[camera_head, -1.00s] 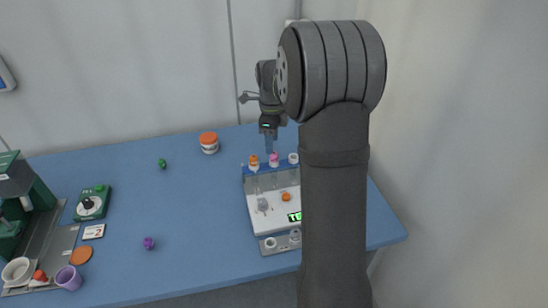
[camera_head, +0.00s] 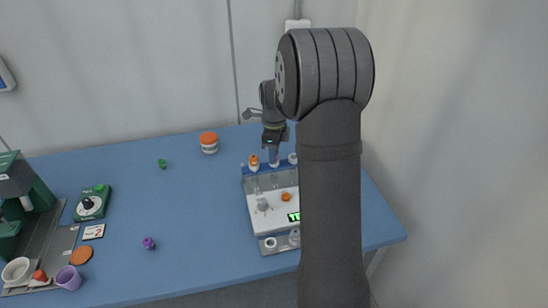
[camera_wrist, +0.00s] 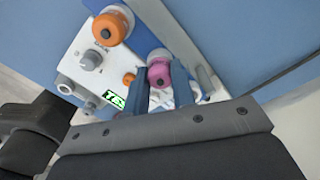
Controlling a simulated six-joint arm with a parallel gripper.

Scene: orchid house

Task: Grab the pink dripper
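The pink dripper (camera_wrist: 158,76) has a pink body with a dark round centre and a white collar above it. It sits in the drip stand (camera_head: 262,217). In the wrist view it lies between the two blue fingers of my gripper (camera_wrist: 160,80), with a finger on either side. The fingers look spread and I see no clear grip on it. In the head view my gripper (camera_head: 273,155) is down over the stand's back row, and its fingers mostly hide the pink dripper.
An orange dripper (camera_head: 253,163) stands left of the pink one and a white dripper (camera_head: 293,158) right of it. The stand carries a grey knob (camera_head: 263,204), an orange button (camera_head: 286,197) and a green display (camera_head: 293,217). An orange-lidded jar (camera_head: 209,142) stands behind, left.

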